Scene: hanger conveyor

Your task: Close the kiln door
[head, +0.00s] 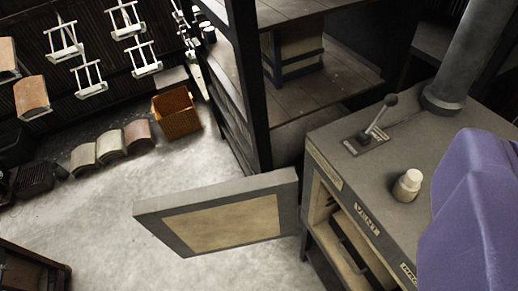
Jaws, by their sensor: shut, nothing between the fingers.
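The kiln (330,145) is a dark grey box at the right, with a flat top. Its door (189,207) stands wide open, a grey panel with a tan inner face. The kiln's opening (345,235) shows a light lining, partly hidden below the top edge. A purple part of my own body covers the right edge of the view and hides part of the kiln. My gripper's fingers do not show.
A lever (378,117), a cream knob (407,186) and a flue pipe (463,60) stand on the kiln top. Wooden shelving (290,95) with a dark post stands behind the door. An orange crate (176,113) sits farther back. The floor (110,220) left of the door is clear.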

